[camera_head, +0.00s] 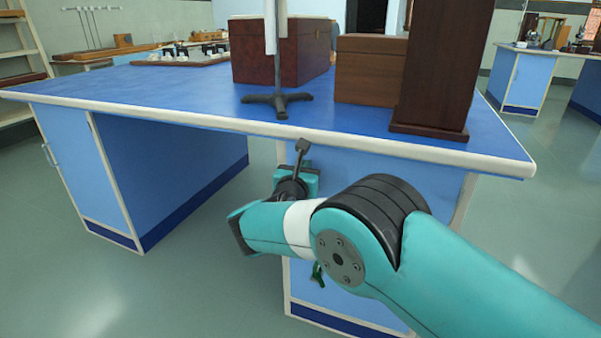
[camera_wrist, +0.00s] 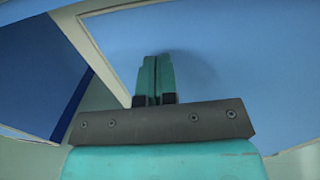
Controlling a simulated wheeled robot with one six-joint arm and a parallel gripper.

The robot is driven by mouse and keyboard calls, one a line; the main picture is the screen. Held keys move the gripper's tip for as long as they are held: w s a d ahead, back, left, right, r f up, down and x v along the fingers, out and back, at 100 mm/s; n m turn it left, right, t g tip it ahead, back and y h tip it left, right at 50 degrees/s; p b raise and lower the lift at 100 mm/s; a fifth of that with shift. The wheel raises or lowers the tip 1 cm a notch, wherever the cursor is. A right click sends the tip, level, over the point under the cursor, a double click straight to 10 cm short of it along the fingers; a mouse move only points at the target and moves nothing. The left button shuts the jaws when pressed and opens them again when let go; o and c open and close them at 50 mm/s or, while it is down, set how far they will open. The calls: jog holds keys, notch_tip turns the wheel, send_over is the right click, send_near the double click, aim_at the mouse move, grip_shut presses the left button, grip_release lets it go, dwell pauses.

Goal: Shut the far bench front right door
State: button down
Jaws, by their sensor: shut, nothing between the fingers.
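The bench (camera_head: 180,95) has a blue top with a white edge. Its right-hand cabinet shows a blue front panel (camera_head: 345,172), which I take to be the front right door; my arm hides much of it. Whether it stands ajar I cannot tell. In the wrist view a broad blue panel (camera_wrist: 230,60) fills the right side, with a pale edge strip (camera_wrist: 95,55) on its left. My gripper (camera_wrist: 155,62) is shut and empty, its teal fingers pointing at this panel with a shadow beside them. Contact is unclear. In the head view my arm mostly hides the gripper.
The left cabinet (camera_head: 65,165) has a vertical handle and looks shut, with an open knee space beside it. Wooden boxes (camera_head: 370,70), a dark wooden block (camera_head: 440,70) and a stand (camera_head: 278,100) are on the bench top. The floor (camera_head: 200,290) in front is clear.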

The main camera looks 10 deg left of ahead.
jog(key=s+a+p, duration=0.3)
jog(key=s+a, duration=0.1)
jog(key=s, duration=0.8)
jog(key=d+r+m+g+y, duration=0.1)
jog(key=d+r+m+g, duration=0.2)
jog(key=d+m+g, duration=0.35)
jog(key=d+r+m+g+y, duration=0.1)
jog(key=d+r+m+g, duration=0.2)
jog(key=d+m, duration=0.6)
jog(key=s+d+r+m+g+y, duration=0.2)
jog(key=s+d+m+g, duration=0.15)
jog(key=s, duration=0.65)
jog(key=s+d+r+m+g+y, duration=0.15)
jog(key=s+d+m, duration=0.25)
jog(key=s, duration=0.7)
jog(key=s+d+r+m+g+y, duration=0.1)
jog(key=s+d+r+m+g, duration=0.25)
jog(key=s, duration=0.65)
notch_tip(320, 180, up, 28)
jog(key=p, duration=2.8)
jog(key=shift+w+r+p, duration=0.25)
jog(key=shift+w+p, duration=0.1)
jog(key=shift+p, duration=0.05)
jog(key=shift+m, duration=0.25)
